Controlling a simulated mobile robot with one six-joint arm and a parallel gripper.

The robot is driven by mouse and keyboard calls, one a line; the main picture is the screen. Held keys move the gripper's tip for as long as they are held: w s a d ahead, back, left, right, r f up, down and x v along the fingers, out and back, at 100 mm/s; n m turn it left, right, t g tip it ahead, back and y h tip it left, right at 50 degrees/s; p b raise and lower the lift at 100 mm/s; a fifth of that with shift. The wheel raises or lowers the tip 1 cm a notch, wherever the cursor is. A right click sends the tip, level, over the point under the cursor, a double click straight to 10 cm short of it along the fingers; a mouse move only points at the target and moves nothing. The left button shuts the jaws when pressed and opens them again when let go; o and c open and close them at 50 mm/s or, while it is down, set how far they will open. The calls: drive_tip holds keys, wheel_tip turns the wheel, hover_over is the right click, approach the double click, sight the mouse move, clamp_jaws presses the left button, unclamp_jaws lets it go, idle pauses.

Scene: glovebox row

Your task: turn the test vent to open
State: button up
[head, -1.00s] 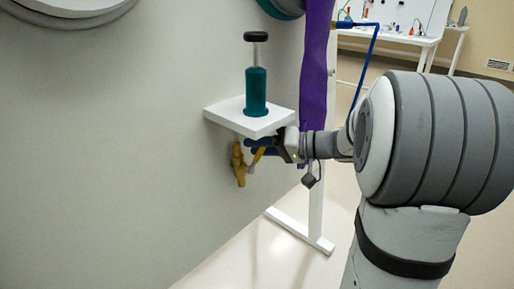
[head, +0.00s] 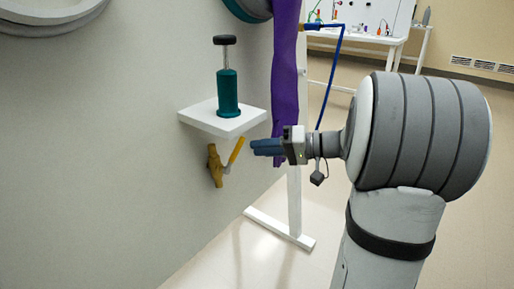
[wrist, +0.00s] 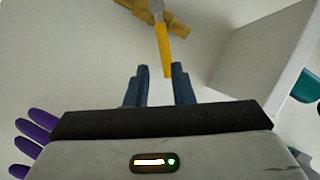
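The test vent is a brass valve body (head: 215,166) on the grey wall, below a small white shelf. Its yellow lever (head: 236,151) slants up and to the right, away from the wall. The valve body (wrist: 150,14) and lever (wrist: 163,42) also show at the top of the wrist view. My gripper (head: 254,147) has blue fingers pointing at the lever, with a small gap beside it in the head view. In the wrist view my gripper (wrist: 160,67) is open, and the lever's end appears between the fingertips, nearer the right one. Nothing is held.
The white shelf (head: 226,120) carries a teal cylinder with a black knob (head: 228,92) just above the vent. A purple glove (head: 285,85) hangs behind my gripper. A white stand foot (head: 278,230) is on the floor below.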

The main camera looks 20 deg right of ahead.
sight(234, 155)
drive_tip(key=d+f+m+p, duration=0.1)
drive_tip(key=m, duration=0.2)
drive_tip(key=d+f+m+t+y+p, duration=0.1)
drive_tip(key=f+m, duration=0.1)
drive_tip(key=m, duration=0.1)
drive_tip(key=d+f+m+t+p, duration=0.1)
drive_tip(key=d+m, duration=0.1)
drive_tip(key=m, duration=0.1)
drive_tip(key=shift+s+f+m+y, duration=0.3)
drive_tip(key=shift+s+f+y, duration=0.1)
clamp_jaws()
wheel_tip(234, 155, down, 3)
drive_tip(key=s+d+m+t+p, duration=0.2)
drive_tip(key=m+t, duration=0.1)
drive_tip(key=m, duration=0.5)
drive_tip(key=w+a+r+b, duration=0.3)
drive_tip(key=w+a+r, duration=0.2)
drive_tip(key=a, duration=0.3)
drive_tip(key=shift+a, duration=0.4)
